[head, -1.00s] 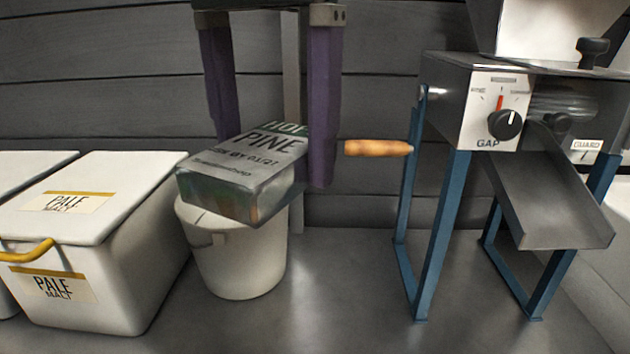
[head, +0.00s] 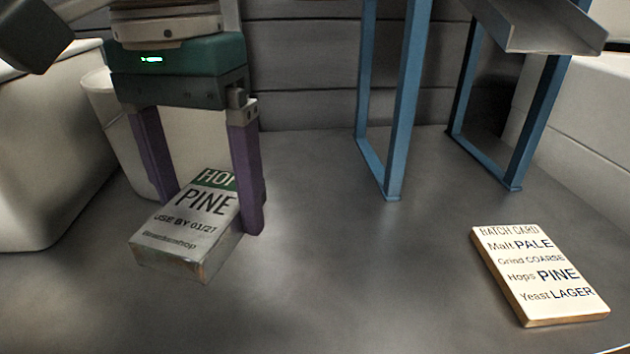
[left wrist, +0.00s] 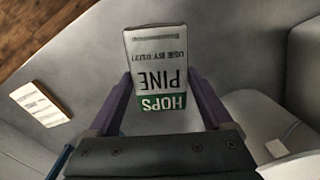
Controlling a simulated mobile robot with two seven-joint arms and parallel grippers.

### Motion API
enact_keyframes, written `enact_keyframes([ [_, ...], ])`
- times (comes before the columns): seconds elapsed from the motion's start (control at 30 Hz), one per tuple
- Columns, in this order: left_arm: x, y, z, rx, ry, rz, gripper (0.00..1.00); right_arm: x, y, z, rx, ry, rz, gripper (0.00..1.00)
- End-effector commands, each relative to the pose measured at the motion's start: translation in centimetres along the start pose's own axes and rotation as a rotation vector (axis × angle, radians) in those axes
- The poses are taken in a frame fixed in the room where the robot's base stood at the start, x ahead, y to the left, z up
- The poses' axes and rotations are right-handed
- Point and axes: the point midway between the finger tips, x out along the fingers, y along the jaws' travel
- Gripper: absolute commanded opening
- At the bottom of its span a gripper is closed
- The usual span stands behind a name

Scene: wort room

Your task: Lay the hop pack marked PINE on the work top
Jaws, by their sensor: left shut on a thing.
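The hop pack marked PINE (head: 192,222) is a silver-grey box with a green HOPS band and a USE BY 01/27 line. My left gripper (head: 208,212) has its purple fingers on either side of the pack and is shut on it. The pack lies label up, low over the grey work top (head: 320,270); I cannot tell whether it touches. In the left wrist view the pack (left wrist: 157,68) sits between the fingers over the work top. My right gripper is not in view.
A batch card (head: 538,275) lies at the right. The mill's blue legs (head: 405,110) stand behind. A white bucket (head: 110,120) and a white bin (head: 40,160) stand at the left. The middle of the work top is clear.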

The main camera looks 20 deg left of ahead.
Motion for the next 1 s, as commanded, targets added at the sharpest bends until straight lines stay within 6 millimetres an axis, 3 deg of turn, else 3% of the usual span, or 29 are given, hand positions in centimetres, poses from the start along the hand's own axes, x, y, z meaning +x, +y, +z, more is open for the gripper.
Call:
enact_keyframes([
  [0.03, 1.7, 0.0, 0.1, 0.001, -0.004, 0.000, 0.24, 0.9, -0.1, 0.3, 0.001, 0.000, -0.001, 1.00],
  [0.1, 2.7, 0.0, 0.0, 0.001, -0.001, -0.001, 0.24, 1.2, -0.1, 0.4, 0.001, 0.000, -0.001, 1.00],
  [0.33, 4.3, 0.1, 0.0, 0.000, 0.000, 0.000, 0.24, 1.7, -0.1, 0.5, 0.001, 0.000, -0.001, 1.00],
  [0.57, 7.9, 0.1, 0.1, 0.001, -0.003, 0.000, 0.24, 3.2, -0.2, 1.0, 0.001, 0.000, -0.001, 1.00],
  [0.97, 8.3, 0.1, 0.0, 0.002, 0.001, 0.001, 0.24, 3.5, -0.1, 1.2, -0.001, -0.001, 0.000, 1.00],
  [1.0, 8.3, 0.1, 0.0, 0.002, 0.000, 0.001, 0.86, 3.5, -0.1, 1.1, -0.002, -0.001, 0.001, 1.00],
])
